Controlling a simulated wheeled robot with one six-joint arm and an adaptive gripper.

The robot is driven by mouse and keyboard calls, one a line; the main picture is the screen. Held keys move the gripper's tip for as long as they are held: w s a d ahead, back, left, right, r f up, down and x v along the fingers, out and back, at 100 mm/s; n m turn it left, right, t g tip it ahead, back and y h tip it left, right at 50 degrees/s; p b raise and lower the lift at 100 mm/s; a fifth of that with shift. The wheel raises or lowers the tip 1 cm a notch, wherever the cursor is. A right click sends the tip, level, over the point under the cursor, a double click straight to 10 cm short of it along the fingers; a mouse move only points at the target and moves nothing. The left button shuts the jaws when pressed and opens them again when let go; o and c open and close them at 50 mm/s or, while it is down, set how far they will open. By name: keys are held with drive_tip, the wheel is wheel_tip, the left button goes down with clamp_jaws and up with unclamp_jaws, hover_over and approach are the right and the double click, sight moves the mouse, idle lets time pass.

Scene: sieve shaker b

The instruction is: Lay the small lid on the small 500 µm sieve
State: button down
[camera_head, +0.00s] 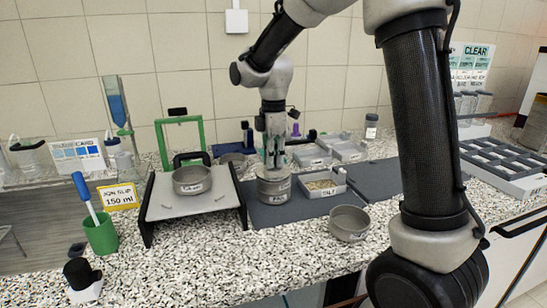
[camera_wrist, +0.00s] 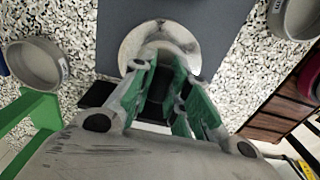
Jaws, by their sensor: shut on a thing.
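My gripper (camera_head: 273,162) points straight down over a short round metal stack (camera_head: 273,190) on the dark mat. In the wrist view its green-sided fingers (camera_wrist: 165,95) are closed on the small lid (camera_wrist: 130,45), a pale round metal disc. The fingers hide the middle of the lid. The lid sits at the top of the stack in the head view, but I cannot tell whether it rests there or is held just above. The stack carries white labels, too small to read surely, so I cannot confirm the 500 µm mark.
An open sieve (camera_head: 192,181) stands on a raised grey platform (camera_head: 165,208) to the left. Another open round pan (camera_head: 349,223) stands on the speckled counter at front right. A tray with grainy material (camera_head: 322,187) is close right of the stack. A green frame (camera_head: 181,135) stands behind.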

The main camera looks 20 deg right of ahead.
drive_tip(key=shift+f, duration=0.15)
drive_tip(key=c, duration=1.3)
unclamp_jaws()
drive_tip(key=shift+r, duration=3.5)
